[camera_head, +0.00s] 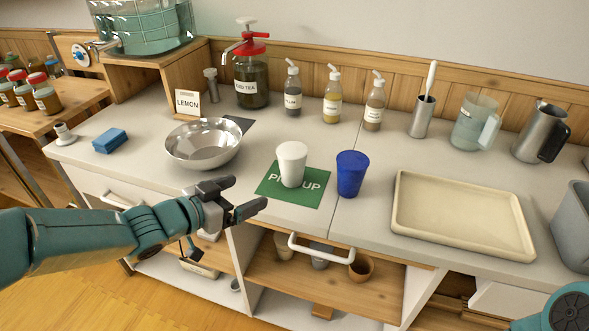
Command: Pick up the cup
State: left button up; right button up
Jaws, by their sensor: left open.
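A white cup (291,164) stands upright on a green mat (274,191) with partly covered white lettering. A blue cup (352,174) stands upright on the counter just right of the mat. My left gripper (250,196) is open and empty, in front of the counter edge and left of the mat. It appears apart from both cups. My right gripper does not show; only a teal part of my right arm is at the bottom right corner.
A steel bowl (204,146) sits left of the mat. A cream tray (462,214) lies to the right. Several pump bottles, a tea jar (251,88), a clear pitcher (473,122) and a steel jug (540,133) line the back. A drawer handle (321,250) juts out below the counter.

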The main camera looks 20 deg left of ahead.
aim_at(284, 173)
pick_arm(q)
jog(key=b+x, duration=0.1)
jog(key=x, duration=0.9)
jog(key=shift+w+d+f, duration=0.1)
jog(key=shift+w+f, duration=0.2)
jog(key=shift+w, duration=0.05)
jog(key=x, duration=0.5)
jog(key=shift+w+r, duration=0.3)
jog(key=shift+r, duration=0.15)
jog(key=c, duration=1.1)
